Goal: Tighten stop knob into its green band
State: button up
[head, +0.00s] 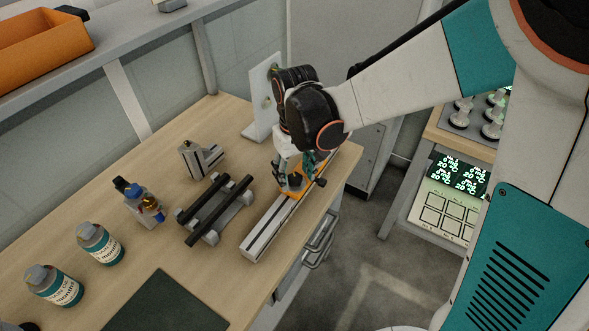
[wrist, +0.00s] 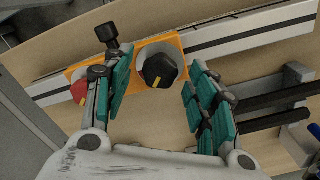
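A round black knob with a yellow mark (wrist: 158,70) sits on the orange carriage plate (wrist: 176,44) in the wrist view. My gripper (wrist: 158,76) is open, with its teal-padded fingers on either side of this knob and gaps visible at both sides. A smaller black side knob (wrist: 107,34) sticks out beyond the left finger. It also shows in the head view (head: 321,182). The frames do not show which one is the stop knob. No green band can be made out. In the head view my gripper (head: 295,175) is low over the orange plate (head: 292,194) and hides its top.
The carriage rides on a metal rail (head: 258,236) along the bench's right edge. A red part (wrist: 79,91) is beside the left finger. A stand with black bars (head: 213,210), a small metal block (head: 198,160) and bottles (head: 100,243) stand to the left. A white upright plate (head: 264,95) stands behind.

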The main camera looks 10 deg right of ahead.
jog(key=c, duration=1)
jog(key=shift+m, duration=1.1)
jog(key=o, duration=1.1)
